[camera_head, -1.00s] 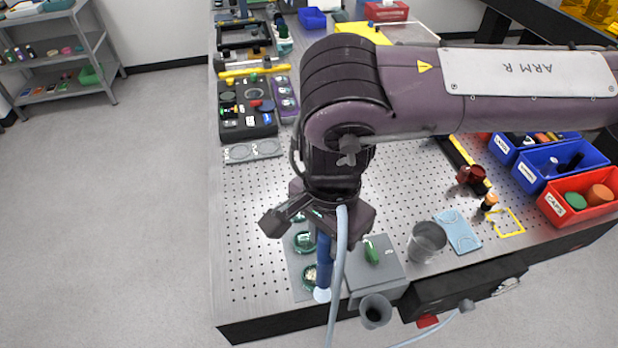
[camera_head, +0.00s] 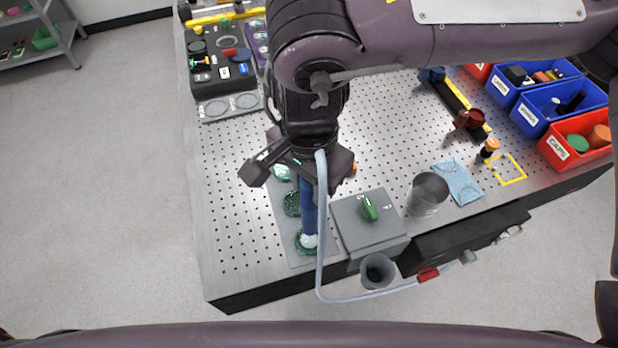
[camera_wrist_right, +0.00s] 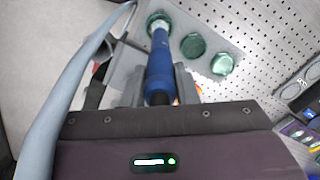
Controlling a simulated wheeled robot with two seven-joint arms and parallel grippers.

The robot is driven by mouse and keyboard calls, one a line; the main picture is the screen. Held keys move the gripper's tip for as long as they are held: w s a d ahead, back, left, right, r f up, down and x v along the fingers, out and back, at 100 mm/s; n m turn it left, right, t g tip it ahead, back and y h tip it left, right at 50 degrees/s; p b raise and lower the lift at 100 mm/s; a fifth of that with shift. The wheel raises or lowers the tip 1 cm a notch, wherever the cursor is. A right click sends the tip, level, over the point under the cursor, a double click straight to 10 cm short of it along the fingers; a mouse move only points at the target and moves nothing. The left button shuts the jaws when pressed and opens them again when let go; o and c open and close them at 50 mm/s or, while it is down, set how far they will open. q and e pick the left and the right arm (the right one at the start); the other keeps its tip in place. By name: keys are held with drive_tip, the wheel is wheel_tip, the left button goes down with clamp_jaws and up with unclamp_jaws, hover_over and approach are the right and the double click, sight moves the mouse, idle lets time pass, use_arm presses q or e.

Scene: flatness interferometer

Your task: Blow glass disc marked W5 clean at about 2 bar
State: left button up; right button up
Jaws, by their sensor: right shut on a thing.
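My right gripper (camera_head: 307,188) is shut on a blue cylindrical air blower (camera_head: 309,213), held upright with its pale tip down. It also shows in the right wrist view (camera_wrist_right: 159,72). The tip is over or at the nearest green glass disc (camera_head: 305,250), which it partly covers; I cannot tell whether they touch. A middle glass disc (camera_head: 291,203) and a far one (camera_head: 281,173) lie in the same row on a grey plate (camera_head: 279,222). No W5 mark is legible. A grey box (camera_head: 352,234) with a green knob (camera_head: 369,209) stands right of the plate. My left gripper is not in view.
A pale hose (camera_head: 321,262) loops from the gripper towards the front edge. A grey cup (camera_head: 377,270) hangs at that edge. A metal beaker (camera_head: 427,193), blue cloth (camera_head: 457,182) and red bin (camera_head: 575,143) are to the right. Bare perforated table (camera_head: 230,215) lies left of the plate.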

drive_tip(key=shift+s, duration=0.2)
drive_tip(key=shift+s+d, duration=0.3)
drive_tip(key=shift+d, duration=0.45)
drive_tip(key=shift+w, duration=0.2)
idle(0.8)
drive_tip(key=shift+w+a, duration=0.2)
drive_tip(key=shift+w, duration=0.3)
drive_tip(key=shift+w+a, duration=0.15)
drive_tip(key=shift+w, duration=0.3)
drive_tip(key=shift+s+a, duration=0.1)
drive_tip(key=shift+a, duration=0.15)
idle(0.4)
drive_tip(key=shift+s+a, duration=0.3)
drive_tip(key=shift+a, duration=0.6)
